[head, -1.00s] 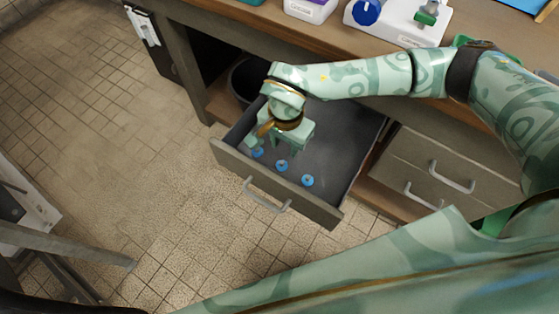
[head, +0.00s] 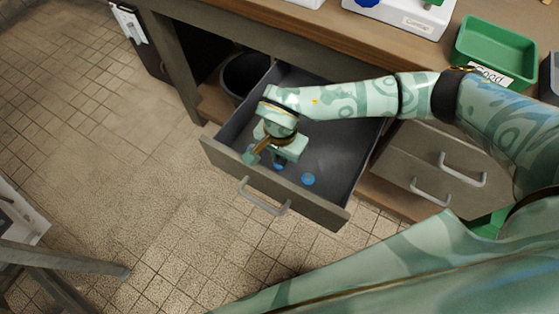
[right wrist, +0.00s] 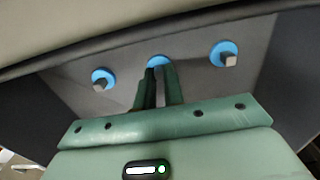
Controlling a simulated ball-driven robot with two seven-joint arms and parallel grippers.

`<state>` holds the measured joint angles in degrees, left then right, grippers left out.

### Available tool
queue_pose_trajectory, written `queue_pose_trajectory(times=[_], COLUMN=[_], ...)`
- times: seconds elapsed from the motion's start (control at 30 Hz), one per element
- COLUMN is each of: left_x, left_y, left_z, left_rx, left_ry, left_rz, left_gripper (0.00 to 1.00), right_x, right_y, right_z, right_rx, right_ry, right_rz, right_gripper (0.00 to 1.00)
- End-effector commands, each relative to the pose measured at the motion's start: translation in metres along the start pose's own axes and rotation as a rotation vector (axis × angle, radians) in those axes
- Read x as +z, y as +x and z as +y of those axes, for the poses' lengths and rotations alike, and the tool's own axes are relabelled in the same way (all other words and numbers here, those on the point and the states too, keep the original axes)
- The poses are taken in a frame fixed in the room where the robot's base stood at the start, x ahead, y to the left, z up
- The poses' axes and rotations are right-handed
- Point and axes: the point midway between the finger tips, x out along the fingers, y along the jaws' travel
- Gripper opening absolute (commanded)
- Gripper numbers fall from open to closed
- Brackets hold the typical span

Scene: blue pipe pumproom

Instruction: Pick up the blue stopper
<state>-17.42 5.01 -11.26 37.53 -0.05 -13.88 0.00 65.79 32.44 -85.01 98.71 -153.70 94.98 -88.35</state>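Several small blue stoppers stand in a row in the open grey drawer (head: 330,150). In the right wrist view there are a left stopper (right wrist: 102,77), a middle stopper (right wrist: 158,61) and a right stopper (right wrist: 224,54); the outer two show grey knobs. My right gripper (right wrist: 160,72) reaches down into the drawer, its fingers close together around the middle stopper's knob, which they mostly hide. In the head view, one stopper (head: 308,179) is clear and the middle one (head: 279,167) shows just below my right gripper; the third is hidden. My left gripper is out of view.
The drawer front (head: 270,185) with its handle stands close below my right gripper. The wooden worktop (head: 340,40) lies above, with a green tray (head: 495,50) and a white device (head: 405,18). A black bin (head: 245,75) is under the bench.

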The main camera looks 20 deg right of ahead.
Motion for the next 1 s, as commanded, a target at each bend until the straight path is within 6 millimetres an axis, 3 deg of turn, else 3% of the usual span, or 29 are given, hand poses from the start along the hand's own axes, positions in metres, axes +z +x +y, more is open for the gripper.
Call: queue_pose_trajectory(times=[0.37,0.8,1.0], left_x=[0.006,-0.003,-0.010], left_y=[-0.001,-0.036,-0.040], left_z=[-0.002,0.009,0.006], left_rx=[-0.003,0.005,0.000], left_ry=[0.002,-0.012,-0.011], left_rz=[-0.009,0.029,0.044], left_gripper=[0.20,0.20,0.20], right_x=[0.000,0.000,0.000], right_y=[-0.003,-0.090,-0.101], right_z=[0.000,-0.001,0.000], right_rx=[-0.001,-0.004,0.000], right_ry=[0.000,-0.001,-0.002], right_rz=[0.001,0.004,0.001], right_gripper=[0.00,0.00,0.00])
